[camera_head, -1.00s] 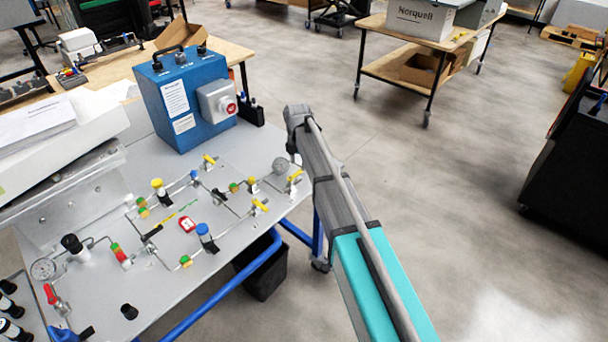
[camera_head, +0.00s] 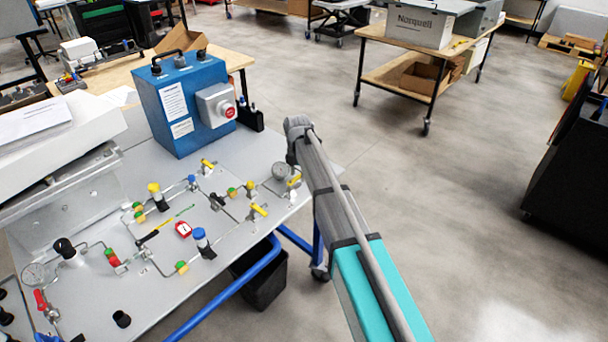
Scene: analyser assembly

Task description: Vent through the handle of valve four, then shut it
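A grey panel (camera_head: 110,290) on the bench carries steel tubing with several small valves. Yellow handles show at the back valve (camera_head: 208,165), the right-hand valve (camera_head: 294,181) and the middle valve (camera_head: 259,210). A valve with a black handle (camera_head: 148,237) sits near the centre, and one with a red handle (camera_head: 40,300) at the lower left. No valve numbers are legible, so I cannot tell which is valve four. My arm reaches up from the bottom right, its grey joint beside the panel's right edge. My gripper is not visible.
A blue box (camera_head: 185,105) with a red button stands at the back of the panel. A black bin (camera_head: 262,280) is under the bench edge. Open floor lies to the right.

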